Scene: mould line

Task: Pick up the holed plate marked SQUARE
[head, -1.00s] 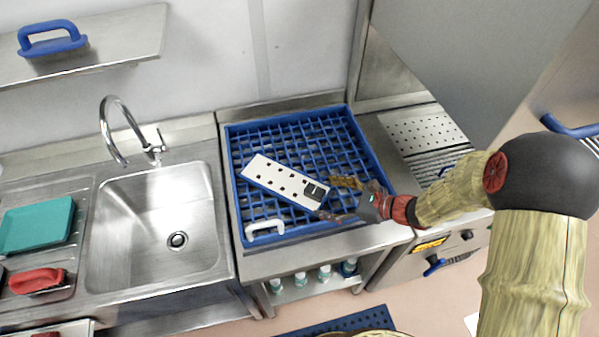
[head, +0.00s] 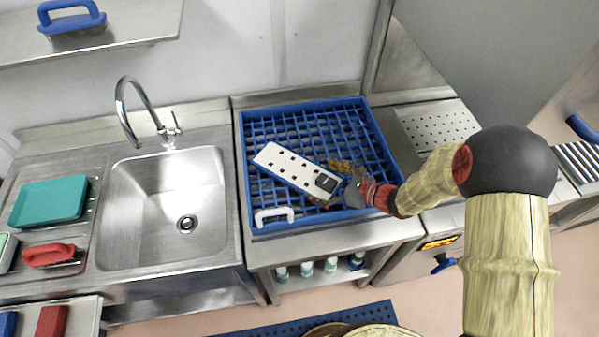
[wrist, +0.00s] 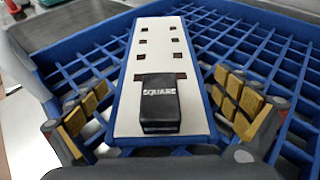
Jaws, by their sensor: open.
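The holed plate (head: 287,167) is long and white with square holes in two rows. It lies in the blue rack, slanting down to the right in the head view. In the wrist view, the plate (wrist: 158,52) carries a black block (wrist: 159,103) at its near end, lettered SQUARE. My gripper (head: 338,181) is at this near end. In the wrist view, my gripper (wrist: 160,110) is open, with one yellow-padded finger on each side of the block and plate, apart from both. Whether the fingertips reach the plate's height is hard to tell.
The blue rack (head: 253,220) has raised walls and a grid floor. A white handle-like piece (head: 274,216) sits at its front left corner. A steel sink (head: 122,245) with a tap is to the left. A perforated steel surface (head: 437,127) lies to the right.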

